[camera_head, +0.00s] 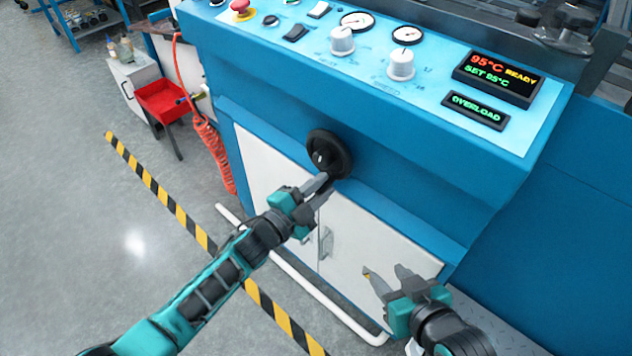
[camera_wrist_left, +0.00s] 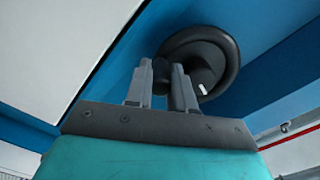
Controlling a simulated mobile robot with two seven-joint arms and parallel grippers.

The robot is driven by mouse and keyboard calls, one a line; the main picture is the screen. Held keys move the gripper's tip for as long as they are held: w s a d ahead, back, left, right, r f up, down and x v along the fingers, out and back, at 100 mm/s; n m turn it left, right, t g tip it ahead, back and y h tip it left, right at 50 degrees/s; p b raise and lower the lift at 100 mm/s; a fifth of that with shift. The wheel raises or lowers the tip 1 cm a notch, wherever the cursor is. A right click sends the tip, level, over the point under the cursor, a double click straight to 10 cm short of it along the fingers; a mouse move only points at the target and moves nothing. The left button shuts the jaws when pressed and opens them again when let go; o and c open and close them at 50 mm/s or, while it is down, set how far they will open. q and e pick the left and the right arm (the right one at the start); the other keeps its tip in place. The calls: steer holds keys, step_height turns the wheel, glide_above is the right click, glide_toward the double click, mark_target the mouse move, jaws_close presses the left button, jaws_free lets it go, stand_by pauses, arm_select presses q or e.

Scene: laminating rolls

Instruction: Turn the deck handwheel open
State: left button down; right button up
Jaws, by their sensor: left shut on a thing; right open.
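A black handwheel (camera_head: 330,152) with a small white mark on its hub sits on the front of the blue machine. My left gripper (camera_head: 322,184) is at the wheel's lower edge and is shut on it. In the left wrist view the handwheel (camera_wrist_left: 218,58) rises beyond the fingers, and the left gripper's fingers (camera_wrist_left: 162,85) reach to its rim; the exact contact is partly hidden. My right gripper (camera_head: 384,277) is open and empty, in front of the white cabinet door at the lower right.
The blue control panel (camera_head: 440,95) above carries knobs, gauges, a red button and displays reading 95°C READY and OVERLOAD. White cabinet doors (camera_head: 365,245) and a white rail (camera_head: 300,280) lie below. A red bin (camera_head: 165,100) and coiled orange hose (camera_head: 213,155) stand left.

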arm_select(q)
steer(key=shift+s+d+n, duration=0.15)
steer(key=shift+s+n, duration=0.05)
steer(key=shift+n, duration=0.3)
steer(key=c, duration=1.2)
jaws_free()
steer(key=shift+r, duration=0.1)
steer(key=shift+c, duration=0.2)
steer(key=p+v, duration=0.3)
steer(key=v, duration=1)
steer(key=shift+w, duration=0.1)
